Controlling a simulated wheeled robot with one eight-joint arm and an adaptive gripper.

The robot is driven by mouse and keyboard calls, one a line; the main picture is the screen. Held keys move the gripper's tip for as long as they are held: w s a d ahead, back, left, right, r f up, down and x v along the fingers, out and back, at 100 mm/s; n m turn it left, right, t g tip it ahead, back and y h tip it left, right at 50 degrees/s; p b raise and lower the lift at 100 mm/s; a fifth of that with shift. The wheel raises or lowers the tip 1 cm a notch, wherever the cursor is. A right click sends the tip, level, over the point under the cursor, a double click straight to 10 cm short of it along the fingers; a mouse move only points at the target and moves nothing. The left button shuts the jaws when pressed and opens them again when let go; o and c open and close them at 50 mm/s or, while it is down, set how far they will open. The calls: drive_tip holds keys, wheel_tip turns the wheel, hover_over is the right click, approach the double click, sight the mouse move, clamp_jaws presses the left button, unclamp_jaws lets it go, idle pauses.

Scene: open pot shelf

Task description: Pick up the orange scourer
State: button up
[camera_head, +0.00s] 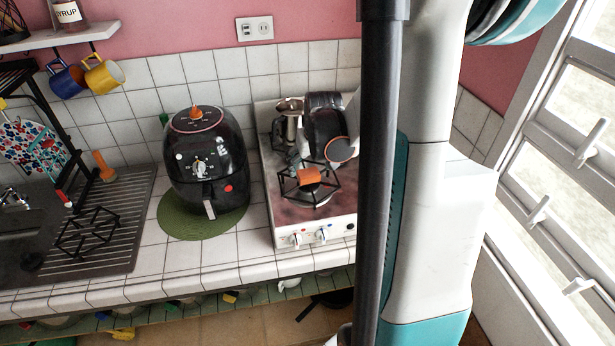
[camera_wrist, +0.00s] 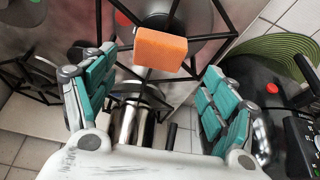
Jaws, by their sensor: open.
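The orange scourer (camera_head: 309,175) is a small block resting on the black burner grate at the front of the white stove. In the wrist view the scourer (camera_wrist: 160,49) lies beyond the fingertips, roughly centred between them. My gripper (camera_wrist: 150,75) is open, with its teal-padded fingers spread wide to either side and nothing between them touching the scourer.
The stove (camera_head: 290,222) carries a metal pot (camera_wrist: 133,122) close below the gripper in the wrist view. A black air fryer (camera_head: 207,165) stands on a green mat (camera_head: 177,222) left of the stove. The tiled counter (camera_head: 155,262) in front is clear.

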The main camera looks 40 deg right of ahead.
sight(308, 173)
drive_tip(key=x, duration=0.3)
drive_tip(key=b+x, duration=0.1)
drive_tip(key=x, duration=0.1)
drive_tip(key=shift+s+f, duration=0.1)
drive_tip(key=shift+s, duration=0.15)
drive_tip(key=c, duration=0.9)
